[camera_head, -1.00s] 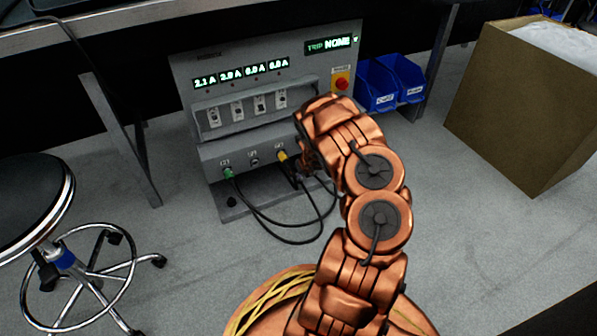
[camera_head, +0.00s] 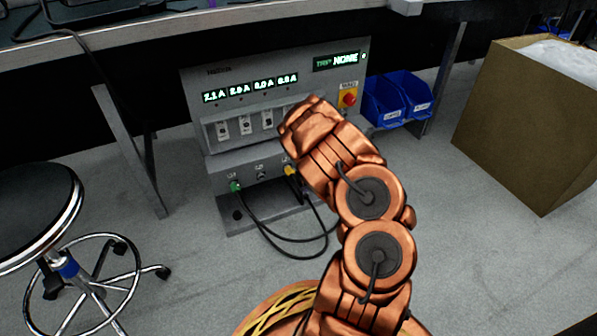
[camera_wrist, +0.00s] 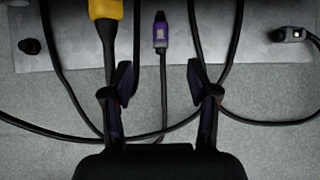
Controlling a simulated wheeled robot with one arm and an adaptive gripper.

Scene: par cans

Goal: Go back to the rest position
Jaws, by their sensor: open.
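My gripper (camera_wrist: 160,90) is open in the wrist view, its two dark fingers apart with nothing clasped between them. A purple-banded connector (camera_wrist: 160,35) on a thin cable lies just beyond the fingertips, between them in the picture. A yellow plug (camera_wrist: 105,9) with a black cable is at the upper left of that view. In the head view my copper arm reaches up in front of the grey power panel (camera_head: 210,135), and the gripper itself is hidden behind the arm. The yellow plug (camera_head: 290,170) and a green plug (camera_head: 235,186) sit in the panel's lower sockets.
Looped black cables (camera_head: 285,240) hang in front of the panel. Blue bins (camera_head: 385,105) stand right of it, and a large brown box (camera_head: 525,125) is farther right. A wheeled stool (camera_head: 40,215) stands at the left. A table edge (camera_head: 150,22) runs above the panel.

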